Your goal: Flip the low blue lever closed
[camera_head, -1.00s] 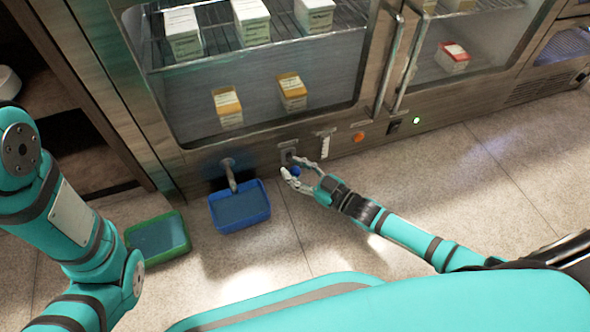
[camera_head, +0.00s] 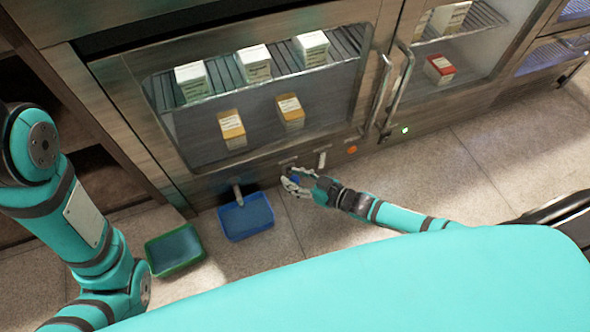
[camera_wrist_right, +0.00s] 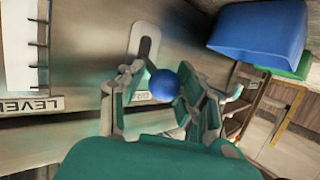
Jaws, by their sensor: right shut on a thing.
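The low blue lever shows as a round blue knob (camera_wrist_right: 164,85) in the right wrist view, in front of a pale slotted plate (camera_wrist_right: 146,42) on the metal cabinet front. In the head view the knob (camera_head: 295,180) is small and partly hidden by the fingers. My right gripper (camera_head: 289,181) is at the cabinet's lower front. Its fingers (camera_wrist_right: 163,90) stand on both sides of the knob and are shut on it. My left arm comes in at the left of the head view, but its gripper is out of view.
A blue tray (camera_head: 247,231) lies on the floor under a spout (camera_head: 238,195), left of my right gripper. A green-rimmed tray (camera_head: 150,262) lies further left. Door handles (camera_head: 392,95) stand out above right. An orange button (camera_head: 351,150) is on the cabinet front.

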